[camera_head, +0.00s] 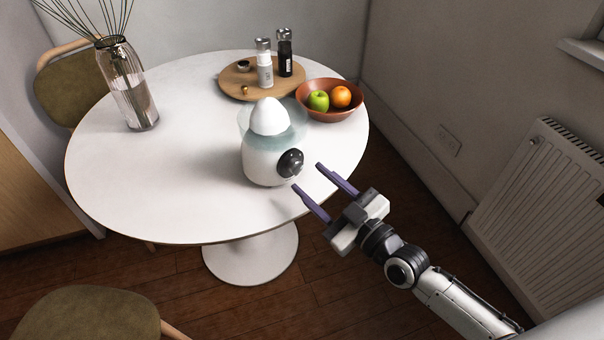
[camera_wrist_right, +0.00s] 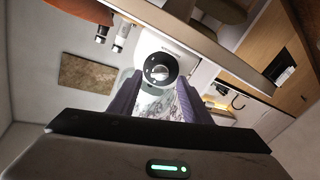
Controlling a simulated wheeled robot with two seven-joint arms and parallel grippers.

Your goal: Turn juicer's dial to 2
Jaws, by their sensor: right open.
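The juicer (camera_head: 268,158) stands upright on the round white table, with a white body, a clear bowl and a white dome on top. Its black dial (camera_head: 290,163) is on the side facing my right gripper. In the right wrist view the dial (camera_wrist_right: 160,68) shows as a dark disc on the white juicer (camera_wrist_right: 149,44), between the fingers. My right gripper (camera_head: 308,179) is open and empty, its purple fingers pointing at the dial with a gap between. The dial's setting is too small to read. My left gripper is not in view.
The white table (camera_head: 165,190) is clear to the juicer's left and front. Behind the juicer are a wooden board (camera_head: 236,84) with two shakers and a bowl (camera_head: 331,112) with an apple and an orange. A glass vase (camera_head: 133,100) stands at the left. A radiator (camera_head: 545,200) is at the right.

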